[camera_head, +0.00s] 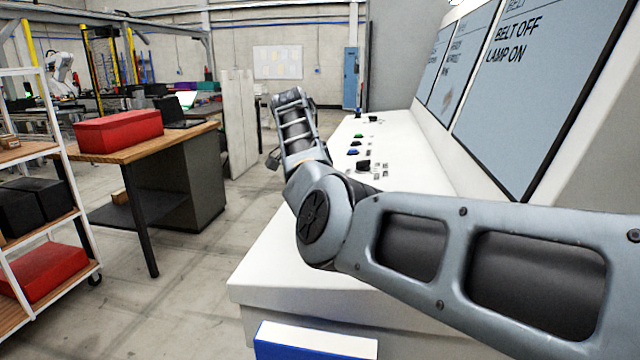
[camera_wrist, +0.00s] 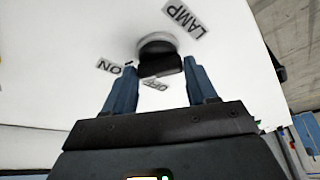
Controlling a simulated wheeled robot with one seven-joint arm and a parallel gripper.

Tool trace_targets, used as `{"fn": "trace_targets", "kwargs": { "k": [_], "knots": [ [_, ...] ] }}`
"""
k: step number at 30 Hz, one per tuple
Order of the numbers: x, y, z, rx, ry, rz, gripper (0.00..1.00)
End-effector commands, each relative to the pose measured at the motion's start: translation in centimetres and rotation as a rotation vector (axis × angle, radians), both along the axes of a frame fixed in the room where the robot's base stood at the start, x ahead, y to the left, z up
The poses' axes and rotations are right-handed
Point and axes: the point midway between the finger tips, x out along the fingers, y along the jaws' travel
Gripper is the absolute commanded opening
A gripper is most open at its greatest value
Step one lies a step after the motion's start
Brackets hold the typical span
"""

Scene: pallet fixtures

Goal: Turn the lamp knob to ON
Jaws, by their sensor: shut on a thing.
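The lamp knob (camera_wrist: 157,45) is dark with a block-like grip and sits on the white panel in the wrist view. The LAMP label (camera_wrist: 185,18) is above right of it, the ON label (camera_wrist: 110,67) is to its left and the OFF label (camera_wrist: 156,84) is just below it. My gripper (camera_wrist: 160,66) has its two blue-grey fingers on either side of the knob's grip and is shut on it. I cannot tell clearly which label the knob points at. The screen (camera_head: 530,80) in the head view reads "BELT OFF" and "LAMP ON". In that view my arm hides the gripper.
The white console (camera_head: 270,270) carries several other controls, among them a green button (camera_head: 358,136), a blue button (camera_head: 354,152) and a black knob (camera_head: 363,166). A wooden workbench (camera_head: 150,143) with a red box (camera_head: 118,131) stands left, across open floor.

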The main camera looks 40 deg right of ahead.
Motion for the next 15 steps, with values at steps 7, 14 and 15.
{"fn": "trace_targets", "kwargs": {
  "k": [7,14,15],
  "knots": [
    [0.08,0.01,0.12,0.000,-0.004,-0.010,0.27],
    [0.09,0.01,0.14,-0.001,-0.004,-0.010,0.60],
    [0.08,0.01,0.13,-0.001,-0.004,-0.009,0.64]
  ]
}}
